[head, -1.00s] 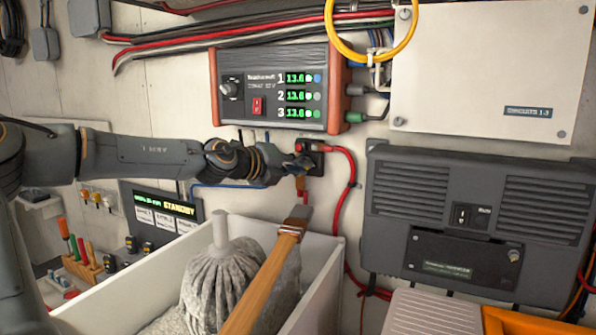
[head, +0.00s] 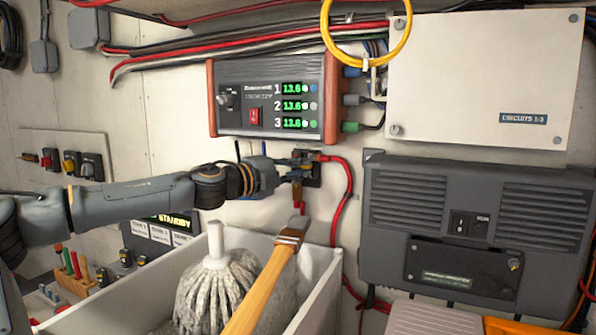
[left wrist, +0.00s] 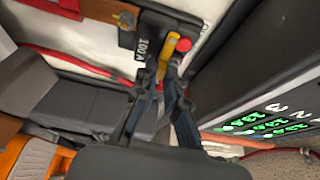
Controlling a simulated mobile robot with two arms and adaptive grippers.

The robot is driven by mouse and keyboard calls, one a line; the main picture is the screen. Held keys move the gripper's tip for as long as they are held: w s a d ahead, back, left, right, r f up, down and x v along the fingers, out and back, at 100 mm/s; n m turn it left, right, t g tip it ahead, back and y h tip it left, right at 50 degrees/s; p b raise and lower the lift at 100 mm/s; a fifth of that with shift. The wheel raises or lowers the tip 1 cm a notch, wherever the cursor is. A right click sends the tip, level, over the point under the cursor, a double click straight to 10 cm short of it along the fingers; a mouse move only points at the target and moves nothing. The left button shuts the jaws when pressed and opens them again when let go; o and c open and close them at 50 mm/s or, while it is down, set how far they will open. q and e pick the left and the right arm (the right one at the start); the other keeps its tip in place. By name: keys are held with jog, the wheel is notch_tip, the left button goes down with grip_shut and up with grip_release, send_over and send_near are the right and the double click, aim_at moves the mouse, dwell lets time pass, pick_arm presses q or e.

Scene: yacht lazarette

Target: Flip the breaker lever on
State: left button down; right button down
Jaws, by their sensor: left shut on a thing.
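The breaker is a small black block (head: 312,171) on the wall, below the meter panel, with a red cable at its upper right. In the left wrist view its dark housing (left wrist: 150,28) carries a 100A label, a yellow lever (left wrist: 168,47) and a red button (left wrist: 184,44). My left gripper (head: 291,172) reaches the breaker from the left. In the left wrist view its fingers (left wrist: 161,76) are shut on the yellow lever, one on each side. The fingers partly hide the lever. My right gripper is not in view.
The meter panel (head: 268,95) is just above the breaker. A white bin (head: 322,262) with a mop head (head: 215,285) and a wooden handle (head: 262,285) stands below the arm. A grey wall unit (head: 430,195) and a white circuits box (head: 480,70) are to the right.

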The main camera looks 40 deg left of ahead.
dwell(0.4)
pick_arm(q)
jog(key=c, duration=1.4)
grip_release()
jog(key=shift+s, duration=0.1)
jog(key=s+a, duration=0.1)
jog(key=s, duration=1)
jog(key=shift+s, duration=0.35)
jog(key=shift+f, duration=0.1)
